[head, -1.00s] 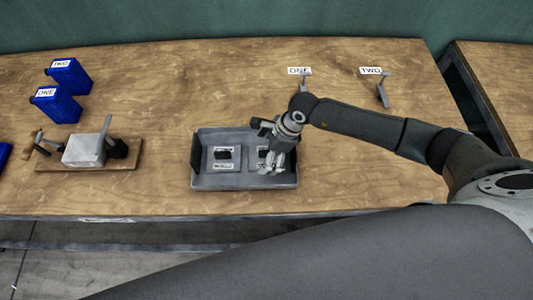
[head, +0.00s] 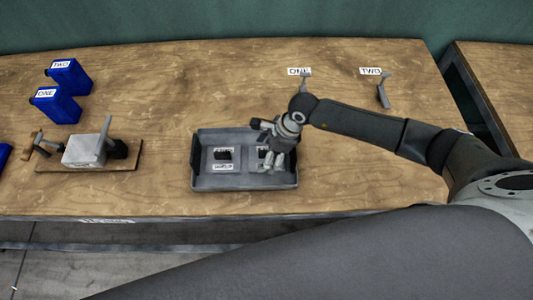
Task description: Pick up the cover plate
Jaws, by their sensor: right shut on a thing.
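A grey tray (head: 240,182) sits near the front edge of the wooden table. In it lie two light plates with dark raised parts and small labels. The left plate (head: 223,166) is in plain view. The right plate (head: 262,152) is partly hidden by my right gripper (head: 271,161). My right gripper points down into the right side of the tray and is shut on the right plate, which I take to be the cover plate. Its grip point is hidden, and I cannot tell if the plate is off the tray floor. My left gripper is not in view.
A grey press on a wooden board (head: 84,150) stands left of the tray. Blue containers marked ONE (head: 55,106) and TWO (head: 69,76) stand behind it. Labels ONE (head: 299,71) and TWO (head: 370,71) with grey brackets are at the back right. The table between is clear.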

